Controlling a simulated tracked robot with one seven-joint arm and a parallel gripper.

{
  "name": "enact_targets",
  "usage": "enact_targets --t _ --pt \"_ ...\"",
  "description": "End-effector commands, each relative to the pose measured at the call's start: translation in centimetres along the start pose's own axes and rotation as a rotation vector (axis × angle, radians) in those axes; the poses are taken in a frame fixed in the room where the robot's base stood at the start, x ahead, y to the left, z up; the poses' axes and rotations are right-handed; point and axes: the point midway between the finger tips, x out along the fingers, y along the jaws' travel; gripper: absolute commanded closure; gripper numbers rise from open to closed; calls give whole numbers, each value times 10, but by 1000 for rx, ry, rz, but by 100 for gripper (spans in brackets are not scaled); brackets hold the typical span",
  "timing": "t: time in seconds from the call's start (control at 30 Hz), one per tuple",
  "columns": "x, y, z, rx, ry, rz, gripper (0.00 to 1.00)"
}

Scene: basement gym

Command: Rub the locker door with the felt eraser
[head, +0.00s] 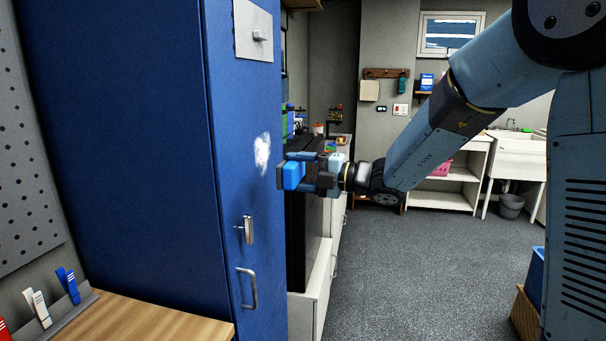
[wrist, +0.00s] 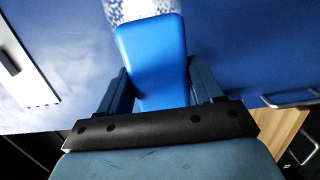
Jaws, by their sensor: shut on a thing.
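The blue locker door (head: 245,150) stands upright left of centre in the head view, and its blue surface fills much of the wrist view (wrist: 240,50). A white smudge (head: 262,152) marks the door above the handle; a whitish patch also shows at the top of the wrist view (wrist: 138,9). My gripper (head: 303,175) is shut on the blue felt eraser (head: 291,175), which the wrist view shows between the fingers (wrist: 155,60). The eraser is close to the door, just right of and below the smudge in the head view. I cannot tell whether it touches.
The door has a latch (head: 249,229), a pull handle (head: 248,288) and a plate with a knob (head: 254,32). A wooden bench top (head: 145,322) with clips lies at lower left. A counter (head: 322,270) stands behind the locker. Grey floor (head: 420,265) is open to the right.

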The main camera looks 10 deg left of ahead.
Motion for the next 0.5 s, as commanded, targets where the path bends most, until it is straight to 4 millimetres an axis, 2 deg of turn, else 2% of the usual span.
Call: enact_targets --t 0.5 --pt "43 0 -5 -1 3 -1 58"
